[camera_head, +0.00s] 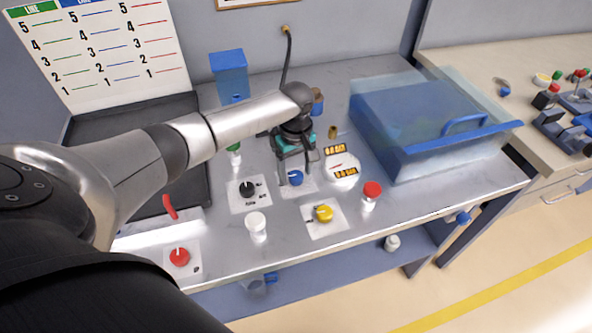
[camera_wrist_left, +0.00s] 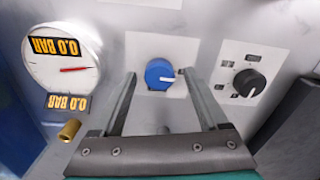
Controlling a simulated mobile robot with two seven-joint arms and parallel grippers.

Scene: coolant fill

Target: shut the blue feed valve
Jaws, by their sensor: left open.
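The blue feed valve is a round blue knob (camera_head: 295,178) on a white plate on the bench panel. It shows in the left wrist view (camera_wrist_left: 159,74) with a white pointer mark toward the right. My left gripper (camera_head: 294,171) reaches down over the knob. Its two fingers are spread, one on each side of the knob in the left wrist view (camera_wrist_left: 158,78), with a gap on both sides. I cannot tell how far the fingertips are above the plate. My right gripper is in neither view.
A pressure gauge (camera_head: 342,166) with 0.0 BAR labels and a black knob (camera_head: 247,188) flank the blue knob. A yellow knob (camera_head: 324,213), a white-capped post (camera_head: 256,224) and a red-capped post (camera_head: 371,193) stand nearer. A blue covered box (camera_head: 420,115) fills the right.

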